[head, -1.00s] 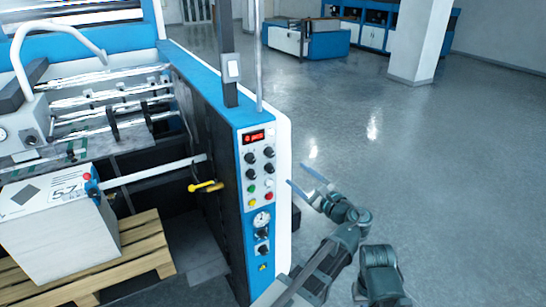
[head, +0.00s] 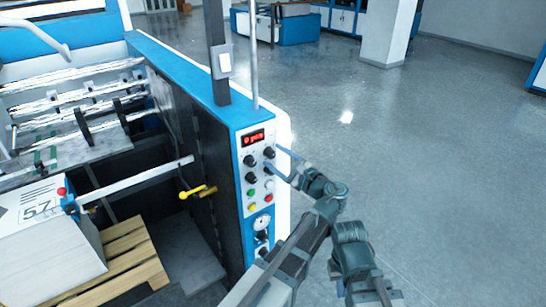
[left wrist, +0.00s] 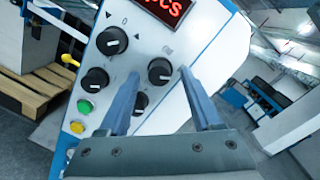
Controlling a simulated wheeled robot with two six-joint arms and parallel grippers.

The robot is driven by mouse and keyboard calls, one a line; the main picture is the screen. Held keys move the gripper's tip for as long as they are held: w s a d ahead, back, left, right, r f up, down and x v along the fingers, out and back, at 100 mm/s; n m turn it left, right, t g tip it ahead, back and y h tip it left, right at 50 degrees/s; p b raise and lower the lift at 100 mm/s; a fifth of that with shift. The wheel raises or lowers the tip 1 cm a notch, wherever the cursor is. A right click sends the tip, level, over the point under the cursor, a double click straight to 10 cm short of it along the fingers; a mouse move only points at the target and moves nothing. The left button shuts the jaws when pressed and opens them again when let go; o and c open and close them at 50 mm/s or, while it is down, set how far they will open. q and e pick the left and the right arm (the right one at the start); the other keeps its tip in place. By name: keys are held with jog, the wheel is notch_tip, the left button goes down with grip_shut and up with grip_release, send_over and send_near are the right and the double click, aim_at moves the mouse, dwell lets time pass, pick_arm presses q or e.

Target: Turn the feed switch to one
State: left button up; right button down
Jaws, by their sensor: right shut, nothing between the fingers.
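The control panel (head: 257,190) carries several black knobs under a red display (head: 253,138); I cannot read which one is labelled feed. In the left wrist view, the upper-left knob (left wrist: 112,40) has a "0" above it, and another knob (left wrist: 160,71) sits to its right. My left gripper (head: 281,162) is at the panel's right side. In the left wrist view its fingers (left wrist: 162,100) are spread, one on each side of the upper-right knob, with no clear contact. A lower knob (left wrist: 139,102) is partly hidden by the left finger. My right gripper (head: 382,290) hangs low, shut and empty.
A yellow handle (head: 197,191) sticks out left of the panel. Green (left wrist: 85,106) and yellow (left wrist: 77,127) buttons sit below the knobs. A box (head: 50,240) stands on a wooden pallet (head: 135,262) at left. The floor at right is open.

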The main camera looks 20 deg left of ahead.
pick_arm(q)
grip_shut()
jog(key=shift+n, duration=0.4)
jog(key=n+p, duration=0.1)
jog(key=n, duration=0.4)
jog(key=shift+n, duration=0.3)
jog(key=n+h, duration=0.1)
jog(key=n, duration=0.4)
jog(key=shift+s+a+p, duration=0.1)
jog(key=shift+p, duration=0.2)
dwell(0.3)
grip_release()
